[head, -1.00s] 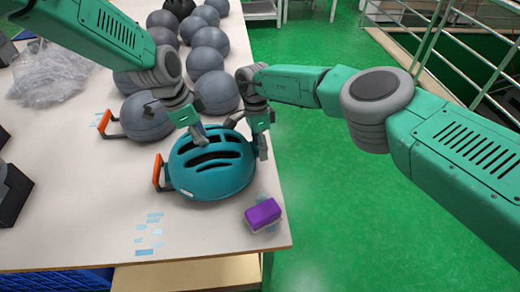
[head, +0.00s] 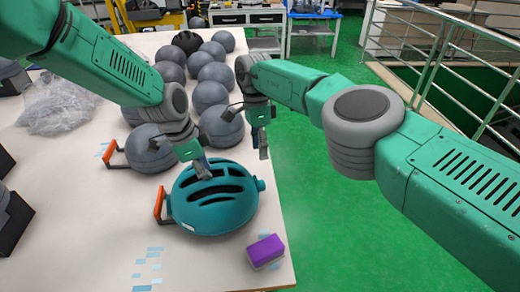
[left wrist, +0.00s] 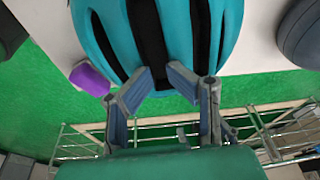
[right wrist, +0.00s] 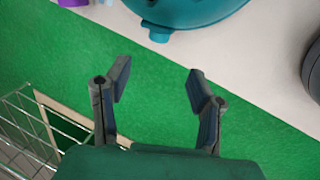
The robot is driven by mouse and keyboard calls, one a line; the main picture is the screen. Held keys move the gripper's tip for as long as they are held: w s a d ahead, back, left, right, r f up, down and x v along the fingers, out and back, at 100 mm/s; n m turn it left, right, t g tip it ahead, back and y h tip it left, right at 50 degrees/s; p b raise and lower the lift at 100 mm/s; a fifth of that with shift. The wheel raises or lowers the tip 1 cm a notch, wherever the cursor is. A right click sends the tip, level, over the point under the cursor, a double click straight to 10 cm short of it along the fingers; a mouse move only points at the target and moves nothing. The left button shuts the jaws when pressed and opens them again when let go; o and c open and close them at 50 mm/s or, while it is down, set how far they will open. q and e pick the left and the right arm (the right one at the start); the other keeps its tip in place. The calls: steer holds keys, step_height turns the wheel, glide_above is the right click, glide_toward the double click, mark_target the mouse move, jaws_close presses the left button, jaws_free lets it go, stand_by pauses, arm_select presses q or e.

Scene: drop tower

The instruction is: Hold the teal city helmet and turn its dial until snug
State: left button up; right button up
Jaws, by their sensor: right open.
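My left gripper (head: 202,170) is on the helmet's top.
A purple and white block (head: 266,251) lies near the table's front right corner. A crumpled clear plastic bag (head: 62,102) lies at the left. Green floor (head: 330,230) is open right of the table.

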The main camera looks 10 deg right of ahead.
steer(key=shift+c, duration=1.4)
steer(key=w+d+n+t+h, duration=0.3)
steer(key=d+n+t+h, duration=0.2)
steer(key=d+h, duration=0.25)
steer(key=n+t+y, duration=1.1)
steer(key=n+y, duration=0.5)
steer(key=n, duration=1.8)
glide_toward(265, 186)
steer(key=x, duration=0.7)
steer(key=f+x, duration=0.1)
steer(key=x, duration=0.3)
steer(key=shift+w+d, duration=0.15)
steer(key=shift+w, duration=0.1)
